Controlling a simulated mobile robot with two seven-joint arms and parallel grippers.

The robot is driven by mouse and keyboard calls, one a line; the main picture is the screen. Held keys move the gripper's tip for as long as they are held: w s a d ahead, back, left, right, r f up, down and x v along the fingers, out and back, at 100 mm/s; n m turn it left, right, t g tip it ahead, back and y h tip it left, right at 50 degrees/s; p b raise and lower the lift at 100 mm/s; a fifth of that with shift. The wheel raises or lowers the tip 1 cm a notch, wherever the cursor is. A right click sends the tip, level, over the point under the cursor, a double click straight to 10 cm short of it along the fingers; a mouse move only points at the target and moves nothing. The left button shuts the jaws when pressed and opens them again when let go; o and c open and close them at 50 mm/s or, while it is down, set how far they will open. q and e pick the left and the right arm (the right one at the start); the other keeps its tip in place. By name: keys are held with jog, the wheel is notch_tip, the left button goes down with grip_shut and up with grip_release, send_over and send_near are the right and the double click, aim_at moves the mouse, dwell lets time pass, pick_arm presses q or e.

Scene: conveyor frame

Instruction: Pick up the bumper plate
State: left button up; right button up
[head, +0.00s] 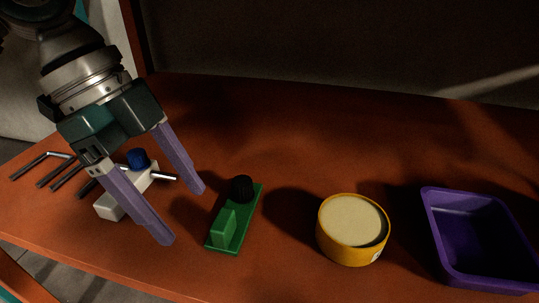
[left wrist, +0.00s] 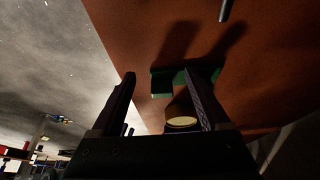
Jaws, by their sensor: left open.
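The green bumper plate (head: 236,227) lies on the orange-brown surface, with a black ribbed round bumper (head: 241,188) at its far end and a green upright block at its near end. My left gripper (head: 183,215) is open, its two purple fingers pointing down just left of the plate, with nothing seen held between them. In the left wrist view, part of the green plate (left wrist: 162,83) shows beyond the fingertips of the open gripper (left wrist: 160,74), and the right finger partly hides it. My right gripper is not in view.
A white block (head: 110,207) with a blue knob and metal rod sits behind the left fingers. Bent metal rods (head: 42,161) lie at far left. A yellow round tub (head: 341,253) and a purple tray (head: 434,232) stand to the right. The surface behind the plate is clear.

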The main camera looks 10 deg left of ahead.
aim_at(222, 219)
pick_arm(q)
jog(key=d, duration=0.1)
jog(key=d+b, duration=0.1)
jog(key=d, duration=0.1)
jog(key=d+f+b, duration=0.1)
jog(key=shift+s+d, duration=0.1)
jog(key=shift+d, duration=0.3)
jog(key=shift+d+f+b, duration=0.1)
jog(key=shift+d+b, duration=0.05)
jog(key=shift+b, duration=0.3)
grip_shut()
